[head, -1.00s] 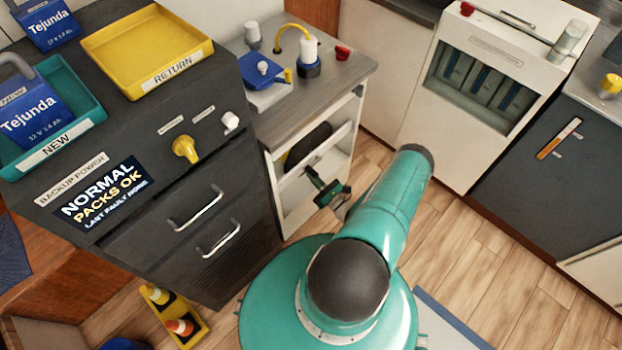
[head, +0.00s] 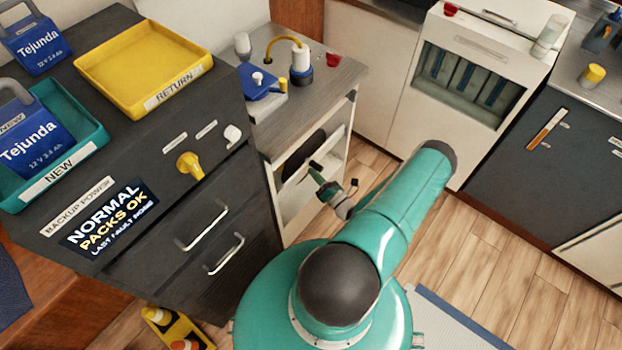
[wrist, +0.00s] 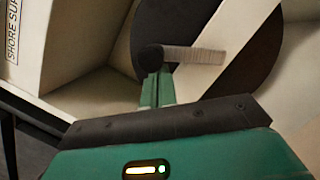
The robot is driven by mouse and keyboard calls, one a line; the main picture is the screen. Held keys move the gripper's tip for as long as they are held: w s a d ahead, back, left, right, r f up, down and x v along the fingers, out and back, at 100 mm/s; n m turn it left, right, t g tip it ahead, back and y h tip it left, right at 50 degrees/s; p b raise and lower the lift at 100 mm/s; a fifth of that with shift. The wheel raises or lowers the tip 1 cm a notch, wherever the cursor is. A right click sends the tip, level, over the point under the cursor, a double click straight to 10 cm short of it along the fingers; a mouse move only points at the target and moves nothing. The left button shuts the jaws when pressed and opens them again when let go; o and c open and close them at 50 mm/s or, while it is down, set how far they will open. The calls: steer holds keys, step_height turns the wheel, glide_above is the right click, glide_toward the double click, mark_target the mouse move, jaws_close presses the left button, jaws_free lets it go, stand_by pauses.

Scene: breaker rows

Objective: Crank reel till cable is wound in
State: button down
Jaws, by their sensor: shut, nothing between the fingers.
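The reel (wrist: 155,20) is a dark round disc in the white cabinet's opening; it also shows partly in the head view (head: 298,157). A pale ribbed cylinder (wrist: 197,56), which looks like the crank handle, stands out sideways in front of the disc. My gripper (wrist: 153,60) is shut and empty, its dark tips at the left end of this cylinder. I cannot tell whether they touch it. In the head view my gripper (head: 314,170) is at the cabinet opening, below the disc. I cannot make out the cable.
White panels frame the reel closely, with a partly cut-off "SHORE SU" label (wrist: 13,38) at left. The grey counter (head: 325,78) is above. The dark backup power cabinet (head: 150,195) stands to the left. Wooden floor (head: 455,235) is free to the right of my arm.

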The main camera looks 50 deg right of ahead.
mark_target(320, 166)
steer(key=m, duration=0.1)
steer(key=d+r+m, duration=0.1)
steer(key=m, duration=0.1)
steer(key=d+m+g, duration=0.1)
steer(key=shift+r+m, duration=0.3)
steer(key=shift+r, duration=0.1)
steer(key=shift+d+r, duration=0.15)
steer(key=shift+d, duration=0.3)
